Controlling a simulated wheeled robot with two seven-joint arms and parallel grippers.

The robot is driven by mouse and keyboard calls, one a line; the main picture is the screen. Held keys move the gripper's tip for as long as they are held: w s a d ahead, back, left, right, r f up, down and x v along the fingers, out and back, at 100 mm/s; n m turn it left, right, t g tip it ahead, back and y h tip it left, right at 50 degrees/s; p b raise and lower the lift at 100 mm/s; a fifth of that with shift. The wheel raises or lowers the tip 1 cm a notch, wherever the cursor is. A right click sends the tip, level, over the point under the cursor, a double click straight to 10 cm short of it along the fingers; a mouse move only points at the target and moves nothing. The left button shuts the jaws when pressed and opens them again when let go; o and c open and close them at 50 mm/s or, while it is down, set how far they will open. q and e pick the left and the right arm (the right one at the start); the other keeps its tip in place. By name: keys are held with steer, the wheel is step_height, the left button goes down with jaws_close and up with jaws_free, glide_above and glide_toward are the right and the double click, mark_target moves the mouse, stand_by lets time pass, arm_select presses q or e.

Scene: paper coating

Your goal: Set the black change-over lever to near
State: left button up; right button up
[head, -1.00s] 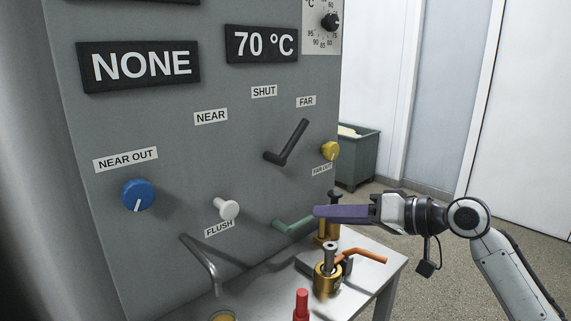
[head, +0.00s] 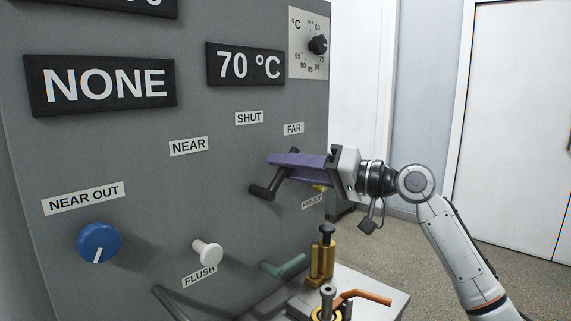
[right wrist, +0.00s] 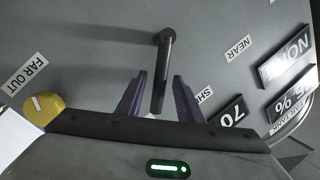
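The black change-over lever (head: 268,186) is on the grey panel, its handle slanting up and right toward the FAR label (head: 293,129). The NEAR label (head: 188,146) is up and left of it, with the SHUT label (head: 249,118) between. My right gripper (head: 270,160), with purple fingers, is at the lever and covers much of the handle in the head view. In the right wrist view the lever (right wrist: 164,62) runs between the two spread fingers of my right gripper (right wrist: 159,78), with gaps showing on both sides. My left gripper is not in view.
A blue knob (head: 99,243) and a white flush knob (head: 207,252) stick out lower left. A yellow knob (right wrist: 42,107) is beside the gripper. A green handle (head: 283,267), brass fittings and an orange handle (head: 362,297) are below, by a small table.

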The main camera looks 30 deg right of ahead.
steer(key=shift+w+a, duration=0.15)
steer(key=shift+w, duration=0.1)
jaws_close()
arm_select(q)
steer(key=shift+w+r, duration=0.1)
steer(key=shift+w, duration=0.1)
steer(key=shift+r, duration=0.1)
arm_select(e)
steer(key=shift+a+r, duration=0.1)
